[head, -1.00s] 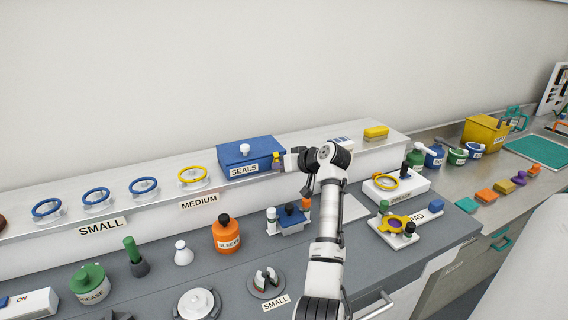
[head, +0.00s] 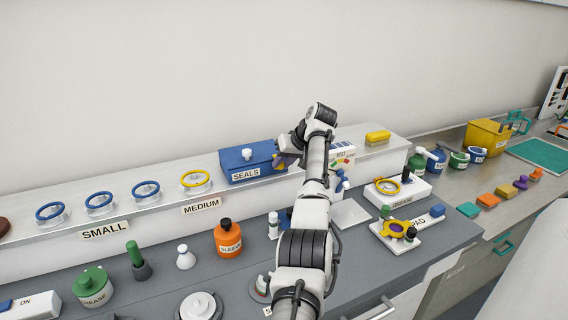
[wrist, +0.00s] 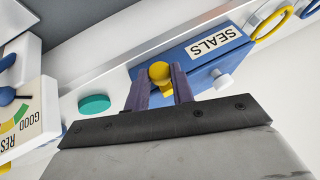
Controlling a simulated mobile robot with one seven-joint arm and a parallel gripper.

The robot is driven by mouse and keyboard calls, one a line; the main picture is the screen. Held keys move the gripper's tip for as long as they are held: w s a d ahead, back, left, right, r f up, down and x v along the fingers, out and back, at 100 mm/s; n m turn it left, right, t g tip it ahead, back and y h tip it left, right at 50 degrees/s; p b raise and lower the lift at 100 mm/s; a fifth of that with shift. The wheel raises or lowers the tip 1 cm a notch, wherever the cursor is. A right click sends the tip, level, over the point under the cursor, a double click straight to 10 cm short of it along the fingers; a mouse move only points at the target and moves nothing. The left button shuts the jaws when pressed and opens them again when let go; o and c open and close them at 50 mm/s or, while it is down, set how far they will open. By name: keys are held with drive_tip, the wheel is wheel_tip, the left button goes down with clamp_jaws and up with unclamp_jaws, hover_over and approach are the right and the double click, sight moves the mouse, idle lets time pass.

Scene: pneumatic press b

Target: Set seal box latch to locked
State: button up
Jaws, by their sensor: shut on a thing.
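The blue seal box (head: 235,163), labelled SEALS, sits on the white raised shelf with its lid down and a white knob on top. Its yellow latch (wrist: 159,73) shows in the wrist view on the end of the box, between my fingers. My gripper (wrist: 159,84) is shut on this latch, with one purple-grey finger on each side. In the head view my gripper (head: 283,158) is at the box's right end and hides the latch. The box also shows in the wrist view (wrist: 203,72).
A white gauge panel (head: 342,157) stands close to the right of my wrist. A yellow block (head: 377,137) lies further right on the shelf. A yellow ring (head: 195,179) on a stand is left of the box. An orange bottle (head: 228,240) stands on the lower bench.

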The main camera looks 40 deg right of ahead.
drive_tip(key=shift+w+r+g, duration=0.1)
drive_tip(key=shift+w+g, duration=0.05)
drive_tip(key=shift+g, duration=0.15)
idle(0.6)
drive_tip(key=o, duration=1)
drive_tip(key=b+v, duration=0.1)
drive_tip(key=v, duration=1.2)
drive_tip(key=shift+r+b, duration=0.35)
drive_tip(key=shift+d, duration=0.15)
